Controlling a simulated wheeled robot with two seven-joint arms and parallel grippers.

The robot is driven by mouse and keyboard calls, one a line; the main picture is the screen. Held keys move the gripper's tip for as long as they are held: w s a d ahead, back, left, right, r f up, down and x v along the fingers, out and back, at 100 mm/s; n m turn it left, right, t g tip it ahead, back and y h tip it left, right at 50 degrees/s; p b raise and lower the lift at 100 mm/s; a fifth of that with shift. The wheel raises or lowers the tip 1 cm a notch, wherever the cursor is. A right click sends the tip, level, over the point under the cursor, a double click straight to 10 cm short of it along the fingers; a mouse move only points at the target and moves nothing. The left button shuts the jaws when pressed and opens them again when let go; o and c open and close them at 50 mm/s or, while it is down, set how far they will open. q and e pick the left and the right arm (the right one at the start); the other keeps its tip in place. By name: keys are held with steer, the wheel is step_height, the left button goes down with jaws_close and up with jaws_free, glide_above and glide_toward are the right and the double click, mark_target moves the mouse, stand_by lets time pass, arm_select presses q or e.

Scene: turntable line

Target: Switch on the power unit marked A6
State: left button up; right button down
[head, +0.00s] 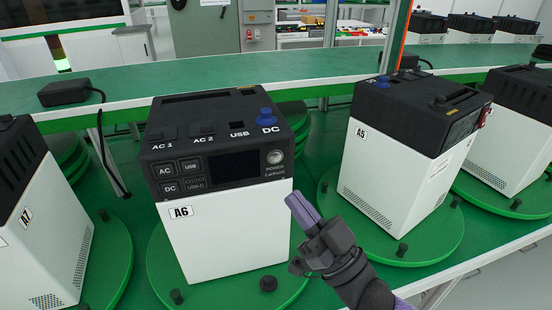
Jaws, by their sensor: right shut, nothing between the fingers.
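The power unit marked A6 (222,230) stands upright on a green round turntable (158,270) in the middle of the head view. Its body is white with a black top, and its label faces me. A round silver POWER button (275,157) is at the right of its black front panel. The display (234,166) beside it is dark. My right gripper (297,203) has purple fingers, shut and empty. Its tips show below and right of the POWER button, by the unit's right front edge; I cannot tell whether they touch the unit. My left gripper is not in view.
Unit A5 (385,180) stands on its own turntable to the right, with another unit (508,130) beyond it. Unit A7 (40,235) is at the left edge. A black adapter (64,93) with a cable lies on the green shelf behind. Black pegs stand on the turntables.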

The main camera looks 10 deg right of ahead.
steer(key=b, duration=0.3)
glide_toward(266, 149)
step_height(266, 149, up, 3)
steer(key=w+a, duration=0.1)
steer(key=a, duration=0.1)
steer(key=shift+w+a+r+b, duration=0.1)
steer(key=shift+w+b, duration=0.1)
steer(key=shift+w, duration=0.2)
steer(key=shift+w+a+b, duration=0.1)
steer(key=shift+w+b, duration=0.05)
steer(key=shift+w, duration=0.25)
stand_by(0.9)
steer(key=shift+w, duration=0.4)
